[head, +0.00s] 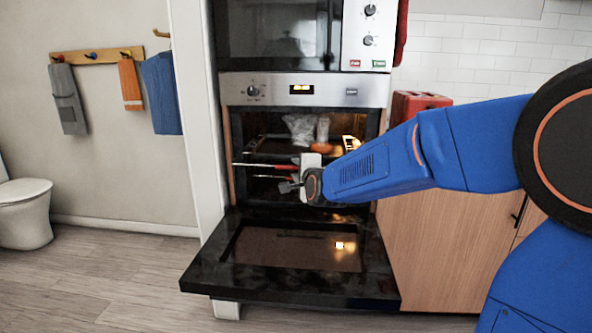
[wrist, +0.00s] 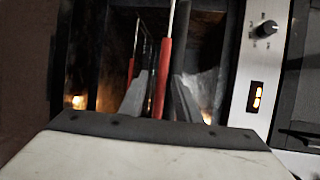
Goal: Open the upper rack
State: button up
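The oven (head: 225,120) stands with its door (head: 215,272) folded down flat in front. The upper rack (head: 252,165) has a red front bar and appears to be inside the oven. In the wrist view, which is turned sideways, its red bar (wrist: 162,80) runs between the two grey fingers. A second red bar, that of the lower rack (wrist: 131,72), lies left of it there. My gripper (head: 289,187) is at the oven mouth in the head view. In the wrist view my gripper (wrist: 160,98) is open, with a gap at both sides of the bar; contact is not visible.
Pale items (head: 300,128) and an orange item (head: 321,147) show inside the oven. A microwave (head: 270,30) is above. A wooden cabinet (head: 440,250) is at right, a white post (head: 192,110) at left. The floor (head: 90,280) at left is clear.

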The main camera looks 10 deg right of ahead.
jog(key=v, duration=1.6)
jog(key=shift+s, duration=0.2)
jog(key=s+d+f+n+g, duration=0.3)
jog(key=s+f+n, duration=0.2)
jog(key=s, duration=0.5)
jog(key=s+d+f+n+g+h, duration=0.1)
jog(key=s+d+f+n+g, duration=0.2)
jog(key=s+f+n, duration=0.3)
jog(key=s+d+f+n+g, duration=0.3)
jog(key=s+f+n+g, duration=0.2)
jog(key=s, duration=0.8)
jog(key=shift+s+f+n, duration=0.2)
jog(key=shift+s+n, duration=0.2)
jog(key=shift+n, duration=0.5)
